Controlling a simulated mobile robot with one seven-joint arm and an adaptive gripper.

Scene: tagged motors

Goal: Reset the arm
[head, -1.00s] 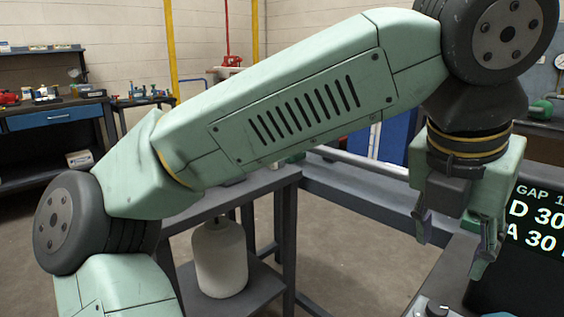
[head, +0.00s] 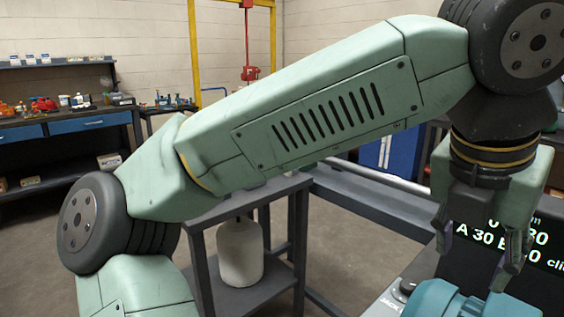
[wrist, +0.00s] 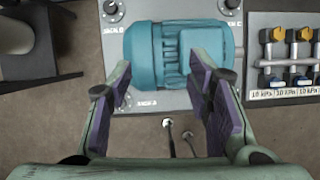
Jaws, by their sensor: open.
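My arm spans the head view, and my gripper (head: 474,248) hangs at the right with its fingers pointing down, open and empty. In the wrist view my gripper (wrist: 160,100) shows two purple-padded fingers spread apart. A teal motor (wrist: 178,55) lies on a grey panel (wrist: 143,98) beyond the fingertips, and part of the motor (head: 462,302) shows at the bottom right of the head view. I cannot tell the exact height of the fingers over the motor.
A dark screen (head: 545,253) with white text stands behind my gripper, partly hidden. Several valves (wrist: 290,50) with labels are at the wrist view's right. A grey stand (head: 205,215) holds a white cylinder (head: 240,252) on its lower shelf. A workbench (head: 70,125) is far left.

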